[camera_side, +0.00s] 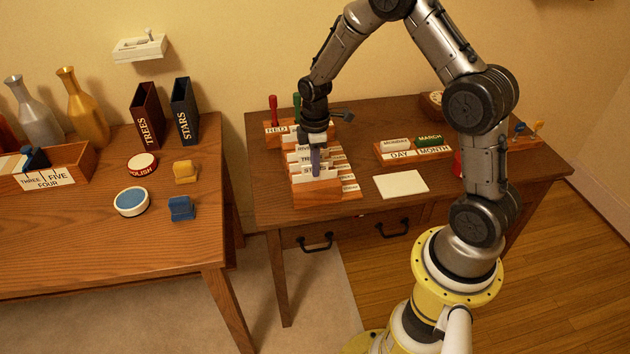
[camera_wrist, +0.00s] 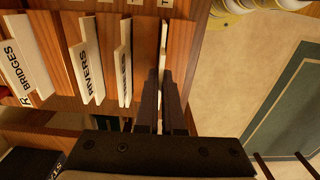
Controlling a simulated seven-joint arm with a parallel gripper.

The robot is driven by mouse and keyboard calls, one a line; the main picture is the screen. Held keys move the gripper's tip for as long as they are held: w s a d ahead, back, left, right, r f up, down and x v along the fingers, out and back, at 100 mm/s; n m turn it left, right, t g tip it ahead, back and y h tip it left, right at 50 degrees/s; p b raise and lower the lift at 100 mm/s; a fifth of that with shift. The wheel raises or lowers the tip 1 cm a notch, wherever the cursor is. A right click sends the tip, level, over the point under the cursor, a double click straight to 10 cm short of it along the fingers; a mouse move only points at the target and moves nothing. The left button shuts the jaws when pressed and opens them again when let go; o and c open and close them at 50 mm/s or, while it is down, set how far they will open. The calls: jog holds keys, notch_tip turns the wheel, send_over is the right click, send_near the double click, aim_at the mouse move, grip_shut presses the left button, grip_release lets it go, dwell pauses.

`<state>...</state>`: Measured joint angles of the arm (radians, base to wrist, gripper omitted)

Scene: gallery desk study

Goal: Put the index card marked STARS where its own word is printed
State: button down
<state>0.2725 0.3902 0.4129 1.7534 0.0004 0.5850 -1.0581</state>
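A stepped wooden card rack (camera_side: 325,194) holds several white index cards on the far desk. In the wrist view, one card reads BRIDGES (camera_wrist: 22,68) and one reads RIVERS (camera_wrist: 88,65); a third (camera_wrist: 124,62) is too small to read. My gripper (camera_side: 316,170) points down over the rack. In the wrist view its fingers (camera_wrist: 162,82) are close together, one on each side of a thin white card seen edge-on (camera_wrist: 163,45). That card's word is hidden, and I cannot tell whether the fingers press on it. A dark box printed STARS (camera_side: 184,112) stands on the left desk.
A maroon box printed TREES (camera_side: 149,116) stands beside the STARS box. A THREE/FIVE/FOUR tray (camera_side: 72,165), a round red-topped tin (camera_side: 143,165) and stamps share that desk. A DAY/MONTH block (camera_side: 413,152) and blank white card (camera_side: 400,185) lie right of the rack. A floor gap separates the desks.

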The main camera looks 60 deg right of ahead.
dwell(0.8)
notch_tip(320, 180, up, 10)
jog(key=w+d+r, duration=0.2)
jog(key=w+d, duration=0.7)
jog(key=w, duration=0.1)
notch_tip(320, 180, down, 12)
jog(key=shift+s+d+r, duration=0.15)
jog(key=shift+s+d, duration=0.05)
jog(key=shift+d, duration=0.05)
dwell(0.3)
